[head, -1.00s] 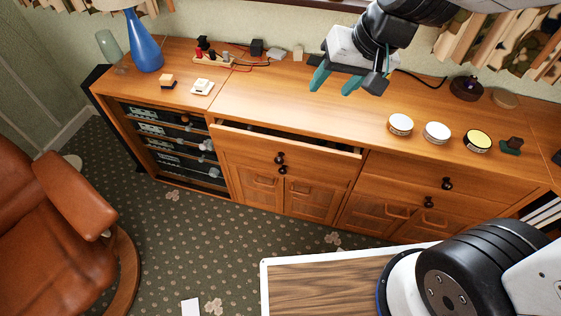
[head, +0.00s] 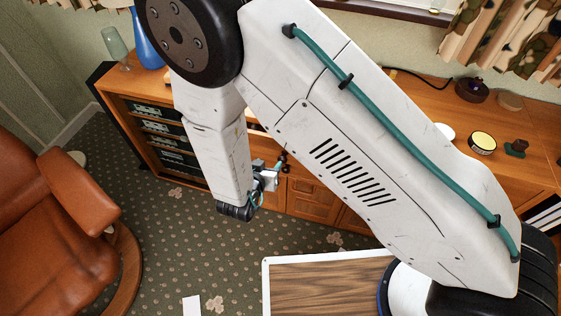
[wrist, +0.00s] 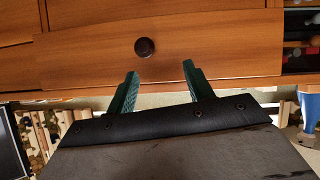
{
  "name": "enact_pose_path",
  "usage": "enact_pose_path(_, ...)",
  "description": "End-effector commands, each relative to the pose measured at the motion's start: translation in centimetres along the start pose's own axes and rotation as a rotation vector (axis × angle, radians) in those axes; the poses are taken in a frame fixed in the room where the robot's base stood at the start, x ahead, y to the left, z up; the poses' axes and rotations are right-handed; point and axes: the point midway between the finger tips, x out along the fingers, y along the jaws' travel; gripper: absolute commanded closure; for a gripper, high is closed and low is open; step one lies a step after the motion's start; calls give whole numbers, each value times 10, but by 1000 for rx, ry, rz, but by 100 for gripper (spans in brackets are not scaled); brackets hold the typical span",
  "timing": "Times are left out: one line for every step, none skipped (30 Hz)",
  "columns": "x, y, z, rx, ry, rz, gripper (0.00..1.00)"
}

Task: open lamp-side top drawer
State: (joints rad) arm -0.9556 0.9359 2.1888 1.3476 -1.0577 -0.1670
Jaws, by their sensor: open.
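The lamp-side top drawer (wrist: 225,48) fills the upper part of the wrist view, which appears inverted. Its dark round knob (wrist: 145,47) lies just beyond my fingertips, in line with the gap between them. My gripper (wrist: 160,69) is open and empty, with a teal finger on each side and no visible contact with the knob. The blue lamp (head: 146,40) is at the left end, partly behind my arm.
Open shelves with equipment (head: 160,130) stand left of the drawer. A brown leather chair (head: 60,220) is at the left. Yellow-topped tin (head: 482,143) and other small items sit on the wooden cabinet top (head: 520,175). Patterned carpet (head: 185,250) is clear before the cabinet.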

Motion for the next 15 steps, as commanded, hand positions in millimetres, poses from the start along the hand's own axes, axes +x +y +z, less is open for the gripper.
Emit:
enact_pose_path(-1,5,12,-27,34,24,48)
enact_pose_path(-2,7,16,-38,53,36,48)
enact_pose_path(-3,10,19,-49,75,50,48)
enact_pose_path(-3,12,22,-56,86,58,48)
enact_pose_path(-3,13,23,-60,97,64,48)
enact_pose_path(-2,15,24,-66,106,71,48)
enact_pose_path(-1,16,25,-68,111,75,48)
enact_pose_path(1,17,25,-69,115,78,48)
enact_pose_path(5,17,24,-70,117,79,48)
enact_pose_path(9,18,24,-69,117,80,48)
enact_pose_path(13,18,23,-69,117,81,48)
enact_pose_path(20,19,22,-68,116,81,48)
enact_pose_path(25,19,22,-68,116,81,48)
enact_pose_path(30,20,21,-68,115,81,48)
enact_pose_path(37,20,20,-68,115,80,48)
